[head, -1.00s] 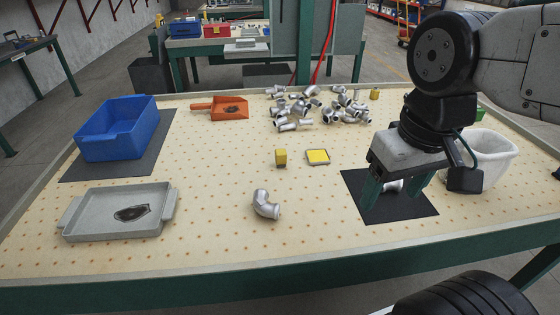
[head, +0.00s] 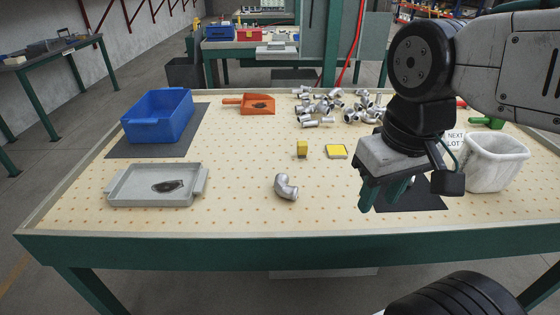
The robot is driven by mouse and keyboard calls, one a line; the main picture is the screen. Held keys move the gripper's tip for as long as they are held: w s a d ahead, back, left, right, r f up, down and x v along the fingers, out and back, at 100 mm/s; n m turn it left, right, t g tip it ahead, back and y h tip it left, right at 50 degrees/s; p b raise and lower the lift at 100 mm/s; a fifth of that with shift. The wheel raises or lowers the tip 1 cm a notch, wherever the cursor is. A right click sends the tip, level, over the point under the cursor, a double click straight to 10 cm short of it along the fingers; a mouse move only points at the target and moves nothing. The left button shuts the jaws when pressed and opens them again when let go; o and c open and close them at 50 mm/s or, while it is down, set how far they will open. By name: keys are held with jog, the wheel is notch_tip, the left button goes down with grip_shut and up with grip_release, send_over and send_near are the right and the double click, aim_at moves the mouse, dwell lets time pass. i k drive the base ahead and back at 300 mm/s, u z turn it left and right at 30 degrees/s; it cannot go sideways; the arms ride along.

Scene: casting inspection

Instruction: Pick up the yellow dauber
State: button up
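The yellow dauber (head: 302,148) looks like a small upright yellow block with a darker top. It stands on the pegboard-patterned table near the middle, left of a flat yellow pad (head: 336,151). My gripper (head: 383,194) points down at the right, above the front of the table by the black mat. Its green fingers are apart with nothing seen between them. The gripper is to the right of the dauber and nearer the camera, not touching it. The gripper hides part of the mat.
A silver elbow casting (head: 286,187) lies front centre. A grey tray (head: 128,198) and a blue bin (head: 140,134) are at left. An orange scoop (head: 258,104) and a pile of castings (head: 335,112) lie behind. A white bin (head: 494,172) stands right of the black mat (head: 427,199).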

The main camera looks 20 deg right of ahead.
aim_at(302, 146)
jog(key=u, duration=0.85)
jog(key=k, duration=1.1)
jog(key=u, duration=0.65)
jog(key=i, duration=0.85)
jog(key=z, duration=1.2)
jog(key=i, duration=1.15)
jog(key=z, duration=0.9)
